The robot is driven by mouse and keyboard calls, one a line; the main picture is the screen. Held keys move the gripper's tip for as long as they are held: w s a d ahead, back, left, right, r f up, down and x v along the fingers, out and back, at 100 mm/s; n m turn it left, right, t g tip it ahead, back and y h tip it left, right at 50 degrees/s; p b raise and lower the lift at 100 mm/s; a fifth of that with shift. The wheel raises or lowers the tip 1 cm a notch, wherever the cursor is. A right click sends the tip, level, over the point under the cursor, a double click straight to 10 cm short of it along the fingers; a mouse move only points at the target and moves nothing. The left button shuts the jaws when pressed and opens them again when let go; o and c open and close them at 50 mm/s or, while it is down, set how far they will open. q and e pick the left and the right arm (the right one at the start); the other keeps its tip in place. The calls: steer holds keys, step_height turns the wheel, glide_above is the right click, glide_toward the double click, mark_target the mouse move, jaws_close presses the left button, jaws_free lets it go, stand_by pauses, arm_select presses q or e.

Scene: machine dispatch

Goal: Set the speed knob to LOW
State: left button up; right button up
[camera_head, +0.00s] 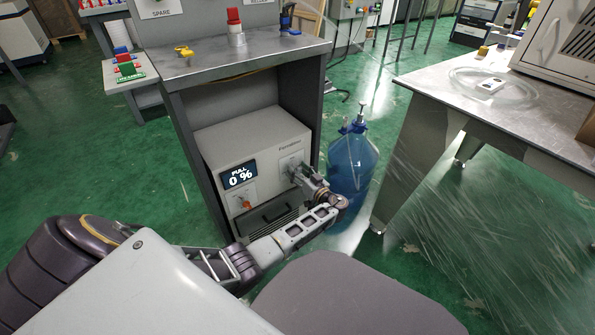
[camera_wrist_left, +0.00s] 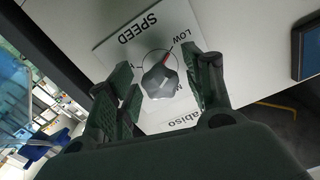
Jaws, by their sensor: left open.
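The speed knob (camera_wrist_left: 160,82) is a dark grey lobed knob on a white SPEED plate (camera_wrist_left: 125,38), seen upside down in the left wrist view. A red mark at its edge points toward the LOW label. My left gripper (camera_wrist_left: 160,62) is open, with one finger on each side of the knob; I cannot tell whether either touches it. In the head view the left gripper (camera_head: 298,173) is at the front of the grey machine (camera_head: 225,140), in front of the small plate, and hides most of the knob. My right gripper is not in view.
The machine stands inside a dark cabinet (camera_head: 185,140). A blue water bottle (camera_head: 353,160) stands close on the right, and a metal table (camera_head: 470,95) is farther right.

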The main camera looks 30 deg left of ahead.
arm_select(q)
steer(key=v, duration=1.1)
steer(key=shift+d, duration=0.25)
steer(key=shift+s, duration=0.1)
